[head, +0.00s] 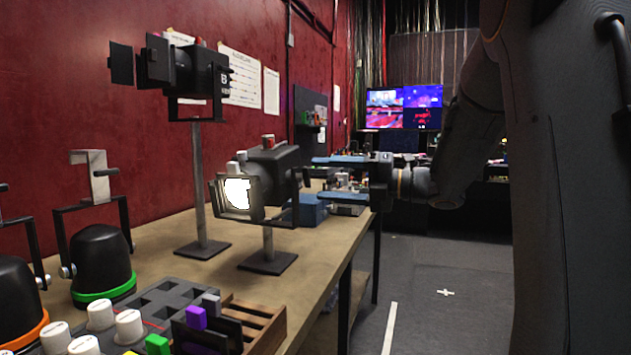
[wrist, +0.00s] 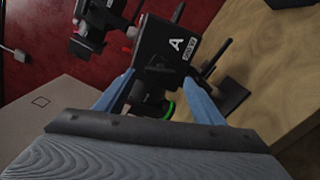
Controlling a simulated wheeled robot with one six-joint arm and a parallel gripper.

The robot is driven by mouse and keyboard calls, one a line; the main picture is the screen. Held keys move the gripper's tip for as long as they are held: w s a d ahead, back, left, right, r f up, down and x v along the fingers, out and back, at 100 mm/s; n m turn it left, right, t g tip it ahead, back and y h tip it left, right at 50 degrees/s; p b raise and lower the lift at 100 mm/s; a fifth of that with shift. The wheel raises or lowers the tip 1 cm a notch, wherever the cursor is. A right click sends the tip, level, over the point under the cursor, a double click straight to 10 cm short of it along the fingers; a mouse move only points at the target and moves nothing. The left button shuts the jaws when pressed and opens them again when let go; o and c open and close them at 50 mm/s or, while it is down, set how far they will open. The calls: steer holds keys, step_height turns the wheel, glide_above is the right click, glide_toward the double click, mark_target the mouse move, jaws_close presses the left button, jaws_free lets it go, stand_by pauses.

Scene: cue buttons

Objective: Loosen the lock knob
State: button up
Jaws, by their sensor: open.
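A stage lamp (head: 275,162) with a lit front stands on a short post on the table. In the wrist view, a black lamp (wrist: 166,45) labelled A fills the space ahead of my gripper. A dark rounded part (wrist: 146,92) lies below the lamp body, between my fingers; I cannot tell for certain whether it is the lock knob. My gripper (head: 314,178) is open behind the lit lamp, to its right in the head view. Its blue fingers point toward the lamp and hold nothing. In the wrist view, my gripper (wrist: 158,82) has its fingertips on either side of the lamp's lower part.
A second lamp (head: 188,75) marked B stands on a tall post at the left. The wooden table (head: 190,272) also carries black lamps with green (head: 103,262) and orange bands, and a grey tray (head: 165,298). Floor (head: 440,275) is clear right of the table.

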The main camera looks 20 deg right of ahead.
steer(key=shift+v, duration=2.05)
